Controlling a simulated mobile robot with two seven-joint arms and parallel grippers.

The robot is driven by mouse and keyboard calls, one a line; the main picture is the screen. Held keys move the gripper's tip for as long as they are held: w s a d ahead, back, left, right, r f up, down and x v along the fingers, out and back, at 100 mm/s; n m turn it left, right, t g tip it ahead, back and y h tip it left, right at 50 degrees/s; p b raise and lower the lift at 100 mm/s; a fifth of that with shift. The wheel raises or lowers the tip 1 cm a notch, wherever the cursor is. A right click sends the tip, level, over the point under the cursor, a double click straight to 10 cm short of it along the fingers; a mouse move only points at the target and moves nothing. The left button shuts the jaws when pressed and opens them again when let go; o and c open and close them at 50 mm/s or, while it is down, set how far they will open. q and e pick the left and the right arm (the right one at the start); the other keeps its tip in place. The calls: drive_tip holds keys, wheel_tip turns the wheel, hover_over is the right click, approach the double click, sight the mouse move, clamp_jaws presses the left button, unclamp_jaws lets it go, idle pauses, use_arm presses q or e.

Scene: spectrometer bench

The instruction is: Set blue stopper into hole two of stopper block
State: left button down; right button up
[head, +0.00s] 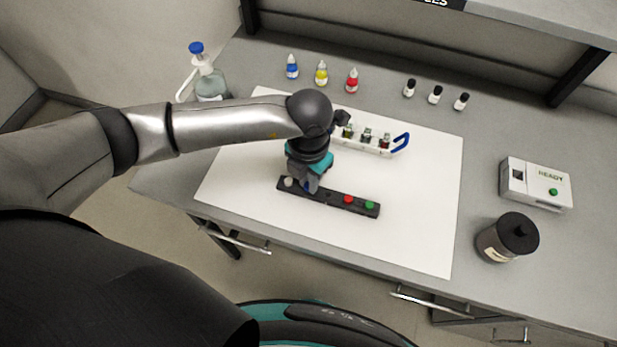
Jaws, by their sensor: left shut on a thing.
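The black stopper block (328,199) lies on the white mat in front of me. A white stopper (288,182) sits at its left end, and red (348,199) and green (369,205) stoppers sit toward its right end. My left gripper (309,189) points down at the block just right of the white stopper. It is shut on the blue stopper, of which only a small blue bit shows by the fingertips. The fingers hide the hole below, so I cannot tell how deep the stopper sits. My right gripper is out of view.
Behind my left gripper stands a white rack (375,148) with a blue handle and several vials. Dropper bottles, small black-capped vials and a wash bottle (210,82) stand farther back. A dark jar (507,238) and a READY instrument (536,185) stand right. The mat's right side is clear.

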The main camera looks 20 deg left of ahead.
use_arm(q)
drive_tip(key=shift+f, duration=0.25)
drive_tip(key=c, duration=0.9)
unclamp_jaws()
drive_tip(key=shift+o, duration=0.7)
drive_tip(key=shift+s+d, duration=0.1)
drive_tip(key=shift+s, duration=0.05)
wheel_tip(320, 180, up, 15)
drive_tip(key=shift+r, duration=0.2)
